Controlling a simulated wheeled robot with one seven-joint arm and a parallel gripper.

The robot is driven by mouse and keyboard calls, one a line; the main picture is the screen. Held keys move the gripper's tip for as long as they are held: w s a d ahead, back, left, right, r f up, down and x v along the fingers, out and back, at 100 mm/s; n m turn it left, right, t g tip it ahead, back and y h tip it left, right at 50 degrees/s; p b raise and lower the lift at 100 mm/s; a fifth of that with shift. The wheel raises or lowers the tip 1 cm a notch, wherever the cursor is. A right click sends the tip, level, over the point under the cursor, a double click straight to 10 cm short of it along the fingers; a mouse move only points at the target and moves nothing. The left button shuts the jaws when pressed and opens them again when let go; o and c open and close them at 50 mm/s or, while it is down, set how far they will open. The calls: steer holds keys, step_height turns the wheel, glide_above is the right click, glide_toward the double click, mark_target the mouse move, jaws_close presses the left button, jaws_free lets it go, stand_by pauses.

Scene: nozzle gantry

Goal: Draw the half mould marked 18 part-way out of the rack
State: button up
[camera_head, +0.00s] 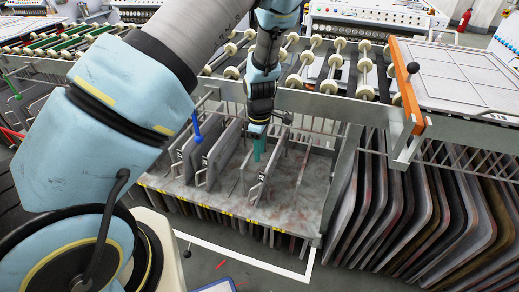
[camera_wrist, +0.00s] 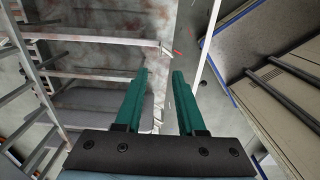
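Several grey half moulds (camera_head: 222,150) stand upright in the metal rack (camera_head: 305,208), in a group left of my gripper and with another thin plate (camera_head: 262,180) just below it. No number can be read on any of them, so I cannot tell which is marked 18. My gripper (camera_head: 259,149) points down over the rack. In the wrist view its two teal fingers (camera_wrist: 162,72) stand apart, with no object clearly held between them. A grey plate (camera_wrist: 88,105) lies beyond and left of the left finger, partly hidden by it.
A roller conveyor (camera_head: 330,80) runs behind the rack top. A blue-handled lever (camera_head: 197,132) stands at the rack's left. Many dark curved plates (camera_head: 420,205) hang at the right, below an orange-edged table (camera_head: 407,85).

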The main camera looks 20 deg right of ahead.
mark_target(260, 172)
step_height(260, 172, down, 10)
steer(key=shift+f+p, duration=0.25)
steer(key=shift+p, duration=0.35)
jaws_close()
stand_by(1.3)
